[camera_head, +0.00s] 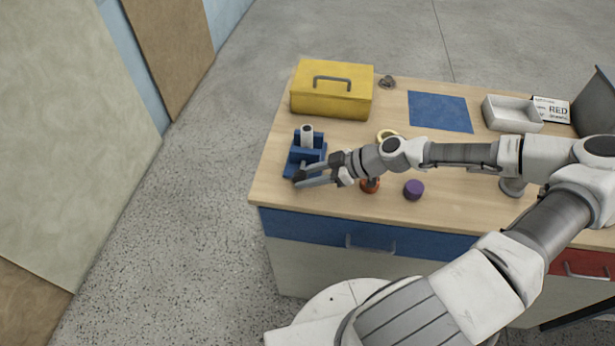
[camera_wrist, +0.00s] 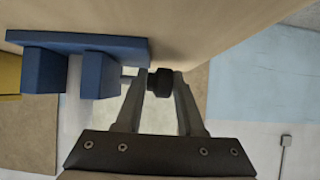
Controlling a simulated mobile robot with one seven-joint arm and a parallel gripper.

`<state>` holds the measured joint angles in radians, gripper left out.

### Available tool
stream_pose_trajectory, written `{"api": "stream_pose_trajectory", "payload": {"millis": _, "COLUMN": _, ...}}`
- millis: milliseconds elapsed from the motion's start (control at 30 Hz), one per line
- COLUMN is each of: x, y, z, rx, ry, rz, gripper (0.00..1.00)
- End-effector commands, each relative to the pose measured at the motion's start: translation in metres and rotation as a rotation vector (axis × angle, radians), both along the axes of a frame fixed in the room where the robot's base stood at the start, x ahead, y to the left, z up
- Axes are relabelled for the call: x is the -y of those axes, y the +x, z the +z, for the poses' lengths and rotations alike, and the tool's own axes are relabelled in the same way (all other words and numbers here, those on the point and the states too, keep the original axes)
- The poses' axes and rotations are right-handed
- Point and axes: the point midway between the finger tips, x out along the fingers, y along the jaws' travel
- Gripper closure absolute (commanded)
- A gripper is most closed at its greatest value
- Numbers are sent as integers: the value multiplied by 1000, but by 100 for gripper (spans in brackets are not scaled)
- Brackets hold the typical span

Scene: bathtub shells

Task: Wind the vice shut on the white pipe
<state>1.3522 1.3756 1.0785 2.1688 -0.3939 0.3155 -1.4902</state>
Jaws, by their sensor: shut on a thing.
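The blue vice (camera_head: 291,167) stands at the left end of the workbench, with the white pipe (camera_head: 307,134) upright between its jaws. In the wrist view the vice's two blue jaws (camera_wrist: 99,76) show side by side, with the pale pipe (camera_wrist: 74,105) between them. I cannot tell whether both jaws touch the pipe. My gripper (camera_head: 299,180) is at the vice's front side. In the wrist view its two fingers are shut on the black knob (camera_wrist: 161,83) at the end of the vice's screw. The knob is hidden by the fingers in the head view.
A yellow toolbox (camera_head: 325,103) stands behind the vice. A red object (camera_head: 370,185) and a purple cylinder (camera_head: 414,190) are near the front edge, beneath and beside my arm. A blue mat (camera_head: 440,111) and a white tray (camera_head: 512,117) lie further right.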

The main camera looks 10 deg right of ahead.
Motion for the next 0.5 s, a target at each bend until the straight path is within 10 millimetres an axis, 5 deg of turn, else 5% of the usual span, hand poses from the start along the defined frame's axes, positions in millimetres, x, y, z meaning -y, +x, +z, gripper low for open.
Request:
{"api": "stream_pose_trajectory", "payload": {"millis": 433, "x": -5, "y": -8, "z": -3, "rx": -13, "ry": 11, "rz": 18, "gripper": 100}}
{"api": "stream_pose_trajectory", "payload": {"millis": 467, "x": -4, "y": -8, "z": -3, "rx": -14, "ry": 11, "rz": 19, "gripper": 59}}
{"api": "stream_pose_trajectory", "payload": {"millis": 500, "x": -4, "y": -8, "z": -3, "rx": -13, "ry": 11, "rz": 18, "gripper": 52}}
